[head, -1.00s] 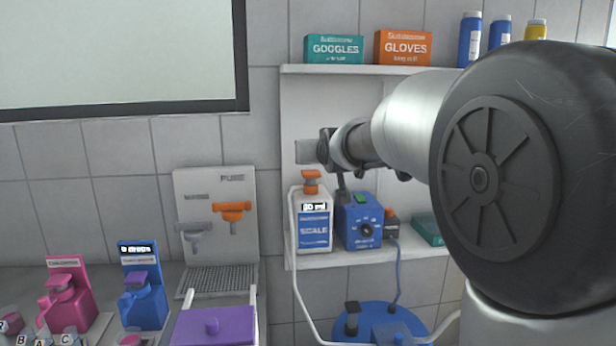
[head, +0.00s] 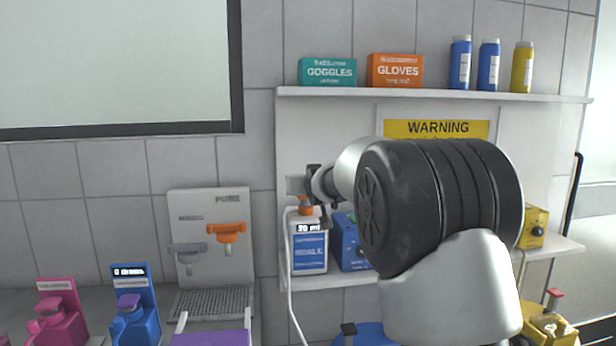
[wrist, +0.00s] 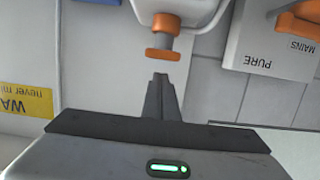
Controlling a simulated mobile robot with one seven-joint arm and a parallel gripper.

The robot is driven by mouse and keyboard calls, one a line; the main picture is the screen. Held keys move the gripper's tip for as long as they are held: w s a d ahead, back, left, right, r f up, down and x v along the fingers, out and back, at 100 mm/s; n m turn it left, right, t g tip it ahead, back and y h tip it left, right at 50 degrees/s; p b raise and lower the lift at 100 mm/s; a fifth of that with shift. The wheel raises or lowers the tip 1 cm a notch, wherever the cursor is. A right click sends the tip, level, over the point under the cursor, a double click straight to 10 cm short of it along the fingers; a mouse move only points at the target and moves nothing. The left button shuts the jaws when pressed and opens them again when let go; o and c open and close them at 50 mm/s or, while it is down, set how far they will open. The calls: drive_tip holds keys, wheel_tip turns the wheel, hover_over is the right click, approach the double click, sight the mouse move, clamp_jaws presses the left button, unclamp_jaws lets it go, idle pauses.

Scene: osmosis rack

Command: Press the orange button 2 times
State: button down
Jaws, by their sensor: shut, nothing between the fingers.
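In the wrist view the orange top (wrist: 163,53) lies just beyond my fingertips, with a small gap showing.
A blue device (head: 345,240) stands right of the bottle, partly hidden by my arm. The upper shelf (head: 430,95) holds boxes and bottles. Pink (head: 55,318) and blue (head: 133,310) dispensers stand at lower left.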

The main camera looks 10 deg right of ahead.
sight(307, 199)
drive_tip(key=shift+f, duration=0.8)
drive_tip(key=shift+f+b, duration=1.35)
drive_tip(key=shift+f, duration=0.25)
drive_tip(key=s+r+p, duration=0.1)
drive_tip(key=s+r, duration=0.6)
drive_tip(key=s, duration=0.2)
drive_tip(key=shift+s+p, duration=0.3)
drive_tip(key=shift+s, duration=0.1)
